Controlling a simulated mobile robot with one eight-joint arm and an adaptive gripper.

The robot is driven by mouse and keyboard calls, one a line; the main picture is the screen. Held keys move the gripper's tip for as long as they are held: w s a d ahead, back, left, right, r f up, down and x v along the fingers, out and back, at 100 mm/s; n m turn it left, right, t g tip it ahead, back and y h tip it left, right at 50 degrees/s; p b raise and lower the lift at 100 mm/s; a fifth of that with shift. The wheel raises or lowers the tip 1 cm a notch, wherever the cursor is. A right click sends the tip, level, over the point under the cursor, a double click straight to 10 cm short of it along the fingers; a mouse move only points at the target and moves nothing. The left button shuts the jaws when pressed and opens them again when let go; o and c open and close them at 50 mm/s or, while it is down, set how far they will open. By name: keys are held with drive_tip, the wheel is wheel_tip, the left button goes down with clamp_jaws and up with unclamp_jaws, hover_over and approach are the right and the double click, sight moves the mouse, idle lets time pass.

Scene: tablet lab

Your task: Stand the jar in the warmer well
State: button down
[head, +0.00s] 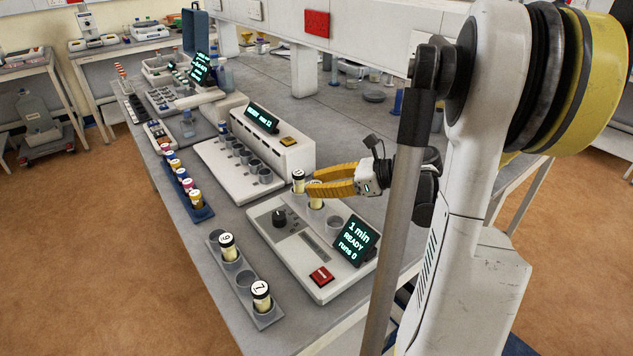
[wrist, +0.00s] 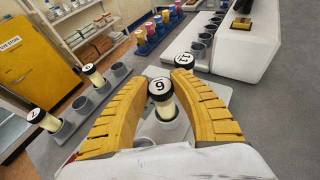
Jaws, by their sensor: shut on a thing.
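My yellow-fingered gripper (head: 312,188) is shut on a jar with a black-rimmed white lid marked 9 (wrist: 159,88) and a pale yellow body. The jar also shows below the fingers in the head view (head: 316,203). The white warmer (head: 293,262), with a dial, a red button and a screen reading "1 min READY runs 0", lies under it. A grey well ring (wrist: 172,128) shows around the jar's lower part; I cannot tell whether it rests on the well's bottom. Another jar, marked 11 (wrist: 184,61), stands just beyond. An empty well (head: 335,223) is nearer the screen.
A blue rack (head: 203,213) of coloured-capped vials and a white multi-well machine (head: 226,169) stand behind. My arm covers the right side.

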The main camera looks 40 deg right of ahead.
drive_tip(key=shift+f+b, duration=0.5)
drive_tip(key=shift+f, duration=0.1)
idle(0.3)
drive_tip(key=c, duration=1.1)
unclamp_jaws()
drive_tip(key=v, duration=1.2)
drive_tip(key=shift+r, duration=0.1)
drive_tip(key=shift+w+a, duration=0.1)
